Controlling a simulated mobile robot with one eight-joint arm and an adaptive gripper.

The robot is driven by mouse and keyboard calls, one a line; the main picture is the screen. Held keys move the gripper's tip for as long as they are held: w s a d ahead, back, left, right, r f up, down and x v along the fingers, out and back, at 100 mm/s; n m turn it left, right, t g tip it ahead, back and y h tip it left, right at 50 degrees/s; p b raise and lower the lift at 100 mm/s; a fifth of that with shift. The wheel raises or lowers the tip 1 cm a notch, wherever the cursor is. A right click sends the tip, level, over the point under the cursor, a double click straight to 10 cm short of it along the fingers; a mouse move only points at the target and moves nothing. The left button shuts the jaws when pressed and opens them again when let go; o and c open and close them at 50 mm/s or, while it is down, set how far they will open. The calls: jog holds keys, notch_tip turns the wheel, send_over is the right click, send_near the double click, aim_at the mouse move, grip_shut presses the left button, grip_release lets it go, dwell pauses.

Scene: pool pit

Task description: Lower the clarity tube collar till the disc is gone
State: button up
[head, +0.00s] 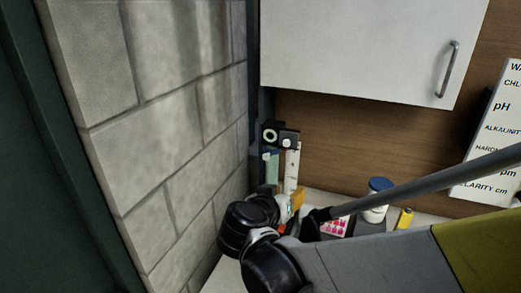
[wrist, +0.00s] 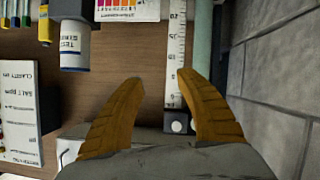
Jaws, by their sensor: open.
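The clarity tube (head: 272,167) stands in the corner as a pale green column, beside a white numbered scale (head: 291,165). Dark blocks sit at their tops, one with a white ring (head: 271,134) and one with a white dot (head: 289,141). I cannot tell which part is the collar. The disc is not visible.
A block wall (head: 170,130) closes the left side, near the tube. A white cabinet (head: 370,45) hangs above. A readings board (head: 490,140) is at right.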

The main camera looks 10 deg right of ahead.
aim_at(266, 157)
jog(key=w+a+r+m+t+h, duration=0.2)
jog(key=w+a+r+t, duration=0.15)
jog(key=a, duration=0.55)
jog(key=shift+t, duration=0.45)
jog(key=x, duration=1.1)
jog(key=shift+s+d+b, duration=0.1)
jog(key=shift+b, duration=0.3)
grip_shut()
